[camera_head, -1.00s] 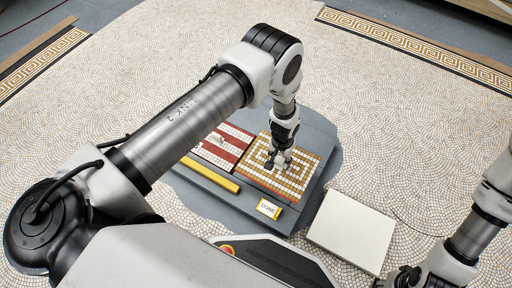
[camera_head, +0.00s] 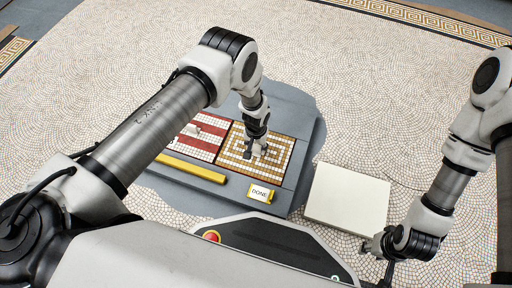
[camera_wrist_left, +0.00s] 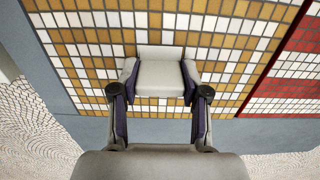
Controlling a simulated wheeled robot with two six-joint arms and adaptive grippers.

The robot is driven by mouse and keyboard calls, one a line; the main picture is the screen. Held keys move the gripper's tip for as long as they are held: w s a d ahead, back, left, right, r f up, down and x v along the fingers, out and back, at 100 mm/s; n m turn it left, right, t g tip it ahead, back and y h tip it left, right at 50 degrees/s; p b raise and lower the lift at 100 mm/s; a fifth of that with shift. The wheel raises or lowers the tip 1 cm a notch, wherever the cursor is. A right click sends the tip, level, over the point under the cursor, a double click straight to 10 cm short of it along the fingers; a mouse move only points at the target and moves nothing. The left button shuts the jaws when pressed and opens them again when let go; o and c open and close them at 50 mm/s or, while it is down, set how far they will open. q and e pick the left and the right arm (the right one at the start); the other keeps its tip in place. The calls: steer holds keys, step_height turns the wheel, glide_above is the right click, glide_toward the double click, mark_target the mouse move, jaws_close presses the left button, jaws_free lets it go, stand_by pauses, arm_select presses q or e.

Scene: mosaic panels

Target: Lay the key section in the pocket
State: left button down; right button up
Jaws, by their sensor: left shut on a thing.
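The key section (camera_head: 283,152) is a panel of ochre and white tiles in nested rectangles, with a pale block-like grip on top. My left gripper (camera_head: 257,149) points down at its middle. In the left wrist view my left gripper (camera_wrist_left: 160,88) is shut on the pale grip (camera_wrist_left: 160,73), with tiles of the key section (camera_wrist_left: 90,48) around it. The section lies flat at the grey board (camera_head: 308,135); I cannot tell whether it is seated in a pocket or slightly raised. My right gripper (camera_head: 376,247) is at the lower right, away from the panels; its fingers are unclear.
A red and white striped panel (camera_head: 206,146) with a small pale grip lies left of the key section. A yellow bar (camera_head: 192,169) and a yellow-edged DONE sign (camera_head: 260,193) are at the board's front. A blank white slab (camera_head: 347,198) lies to the right on the mosaic floor.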

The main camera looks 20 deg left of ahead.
arm_select(q)
steer(key=c, duration=0.6)
jaws_free()
steer(key=shift+f, duration=0.1)
